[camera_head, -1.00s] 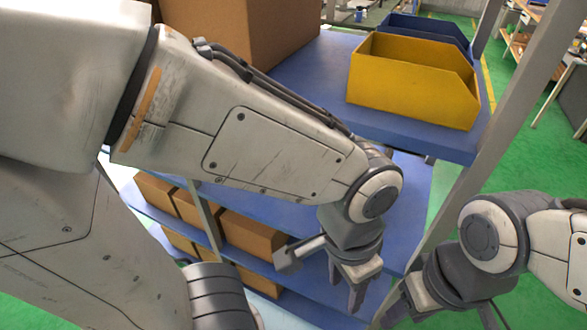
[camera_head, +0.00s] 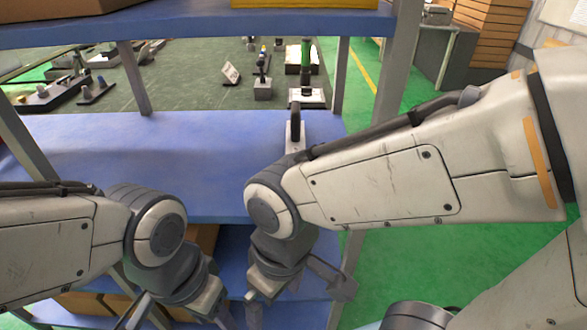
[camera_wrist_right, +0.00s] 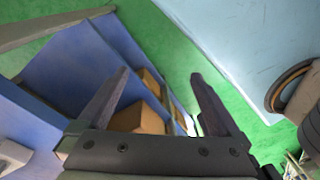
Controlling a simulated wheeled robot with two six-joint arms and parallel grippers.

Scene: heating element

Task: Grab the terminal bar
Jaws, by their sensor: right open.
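A small upright piece with a pale base and a dark looped top (camera_head: 295,130) stands on the blue shelf, right of centre in the head view. It may be the terminal bar; I cannot tell for sure. My right gripper (camera_head: 290,312) is lower than it and nearer to me, in front of the shelf edge. The right wrist view shows this gripper (camera_wrist_right: 160,76) open, with nothing between its fingers. My left gripper (camera_head: 182,318) is at the bottom edge, left of the right one. Its fingertips are cut off, so its opening is unclear. Neither gripper touches the piece.
The blue shelf (camera_head: 150,165) is mostly bare on its left and middle. Grey posts (camera_head: 392,110) bound the rack. Cardboard boxes (camera_head: 85,303) sit on a lower shelf. A yellow bin (camera_head: 305,3) is on the upper shelf. A dark table with tools (camera_head: 200,80) stands behind.

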